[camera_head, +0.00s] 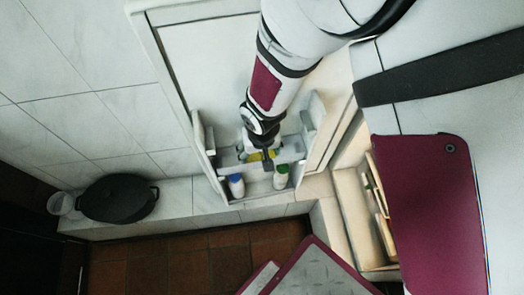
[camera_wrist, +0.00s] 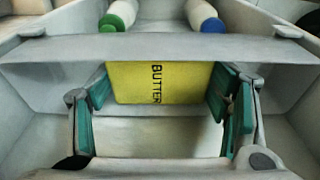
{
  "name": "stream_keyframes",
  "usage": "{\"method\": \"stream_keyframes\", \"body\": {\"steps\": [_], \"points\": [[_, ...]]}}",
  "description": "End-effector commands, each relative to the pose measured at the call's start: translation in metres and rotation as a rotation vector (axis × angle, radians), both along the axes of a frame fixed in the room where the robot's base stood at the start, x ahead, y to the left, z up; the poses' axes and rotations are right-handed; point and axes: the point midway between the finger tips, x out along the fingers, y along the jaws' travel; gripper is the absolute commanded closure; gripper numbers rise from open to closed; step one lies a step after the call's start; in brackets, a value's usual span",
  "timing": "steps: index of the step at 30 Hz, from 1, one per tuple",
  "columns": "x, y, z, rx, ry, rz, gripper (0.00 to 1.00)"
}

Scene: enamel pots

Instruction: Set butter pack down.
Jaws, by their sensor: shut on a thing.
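The yellow butter pack (camera_wrist: 150,84), with black "BUTTER" lettering, is between the green finger pads of my gripper (camera_wrist: 160,95) in the wrist view. The pads are shut on its two sides. A pale rail (camera_wrist: 170,48) of the white shelf unit crosses just above the pack's visible edge. In the head view my gripper (camera_head: 262,158) is inside the shelf unit (camera_head: 209,165), and a little of the yellow pack (camera_head: 256,157) shows beside it. I cannot tell whether the pack touches a shelf surface.
Past the rail are a blue-capped bottle (camera_head: 236,184) and a green-capped bottle (camera_head: 281,176), close to my gripper. Side walls stand on both sides. A black pot (camera_head: 118,198) and a clear glass (camera_head: 61,204) stand at left. An open drawer (camera_head: 350,210) is at right.

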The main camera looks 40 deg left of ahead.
Motion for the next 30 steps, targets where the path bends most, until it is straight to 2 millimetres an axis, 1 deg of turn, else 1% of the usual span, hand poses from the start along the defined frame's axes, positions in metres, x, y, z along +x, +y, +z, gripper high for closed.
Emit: {"method": "stream_keyframes", "body": {"steps": [4, 8, 9, 11, 12, 21, 24, 26, 30], "points": [[0.000, 0.001, 0.002, 0.002, 0.000, 0.000, 0.64], [0.000, 0.001, -0.002, 0.002, 0.000, 0.000, 0.64], [0.000, 0.001, -0.002, 0.001, 0.000, 0.000, 0.27], [0.000, 0.001, -0.002, 0.001, 0.000, -0.001, 0.14], [0.000, 0.001, -0.001, 0.001, 0.000, 0.000, 0.09], [0.000, 0.001, -0.001, 0.001, 0.000, -0.001, 0.09], [0.000, 0.001, 0.002, 0.001, 0.000, -0.001, 0.09], [0.000, 0.001, 0.007, 0.003, -0.001, -0.001, 0.09], [-0.002, -0.002, 0.030, 0.005, -0.001, -0.002, 0.09]]}}
